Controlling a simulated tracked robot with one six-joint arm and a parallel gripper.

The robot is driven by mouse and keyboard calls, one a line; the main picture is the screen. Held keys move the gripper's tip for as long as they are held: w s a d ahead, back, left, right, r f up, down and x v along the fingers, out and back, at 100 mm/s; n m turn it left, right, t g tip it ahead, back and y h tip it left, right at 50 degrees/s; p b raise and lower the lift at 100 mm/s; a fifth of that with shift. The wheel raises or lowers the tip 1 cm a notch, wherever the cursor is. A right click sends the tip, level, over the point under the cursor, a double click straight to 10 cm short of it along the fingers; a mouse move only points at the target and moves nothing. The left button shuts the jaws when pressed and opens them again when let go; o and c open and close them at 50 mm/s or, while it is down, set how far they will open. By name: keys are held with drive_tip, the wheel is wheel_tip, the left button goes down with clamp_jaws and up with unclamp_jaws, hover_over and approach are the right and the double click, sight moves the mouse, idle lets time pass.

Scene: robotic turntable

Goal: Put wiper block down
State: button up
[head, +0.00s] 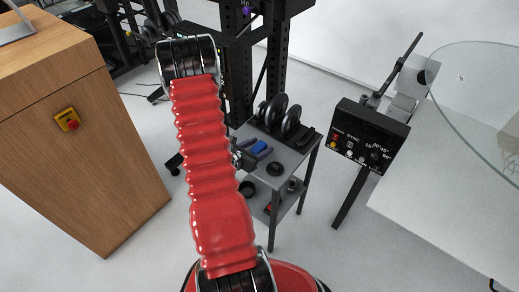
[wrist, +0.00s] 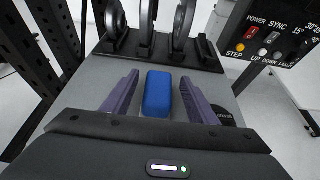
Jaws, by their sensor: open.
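The wiper block, a blue rounded block (wrist: 158,94), is on the grey top of a small cart (head: 302,157). It also shows in the head view (head: 260,147). My gripper (wrist: 158,80) is open, with one purple finger on each side of the block. Gaps show between the block and both fingers in the wrist view. Whether the block's underside touches the cart top is hard to tell.
Several black discs in a rack (head: 283,115) stand just beyond the block. A round black item (head: 275,169) lies to its right on the cart. A control box with buttons (head: 365,136) stands on a post to the right. A wooden cabinet (head: 80,135) is at left.

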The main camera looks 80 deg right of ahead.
sight(259, 146)
drive_tip(key=shift+c, duration=0.3)
drive_tip(key=c, duration=1.2)
drive_tip(key=shift+r, duration=0.1)
drive_tip(key=shift+r, duration=4.95)
